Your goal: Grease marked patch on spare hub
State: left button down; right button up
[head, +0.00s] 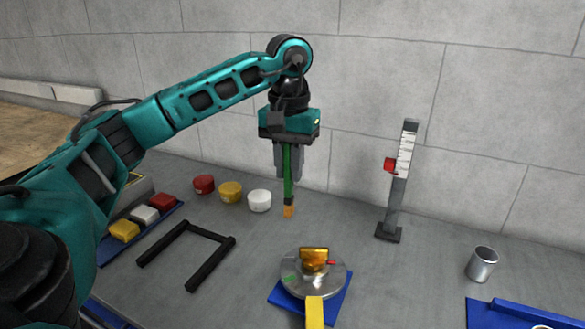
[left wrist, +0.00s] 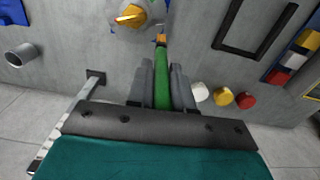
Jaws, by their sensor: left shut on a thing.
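My left gripper (head: 288,172) is shut on a brush with a green handle (head: 287,185), which hangs upright with its orange-brown tip (head: 289,211) down. In the left wrist view the gripper (left wrist: 163,70) has a finger on each side of the green handle (left wrist: 162,90). The hub (head: 299,284) is a round grey disc with a gold block (head: 314,259) on top, a green mark at its left and a small red mark at its right. The tip is above and behind the hub in the head view, apart from it. My right gripper is not in view.
A yellow bar (head: 315,312) stands before the hub on a blue base (head: 338,303). Red (head: 204,184), yellow (head: 231,192) and white (head: 259,201) pots stand left of the brush. A black frame (head: 213,263) lies left; a gauge post (head: 397,190) and metal cup (head: 482,264) stand right.

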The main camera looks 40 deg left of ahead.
aim_at(288, 188)
pick_arm(q)
jog(key=shift+a, duration=0.2)
jog(key=shift+f, duration=0.95)
notch_tip(288, 188, down, 3)
jog(key=shift+f+b, duration=0.1)
jog(key=shift+b, duration=1.15)
jog(key=shift+s, duration=0.1)
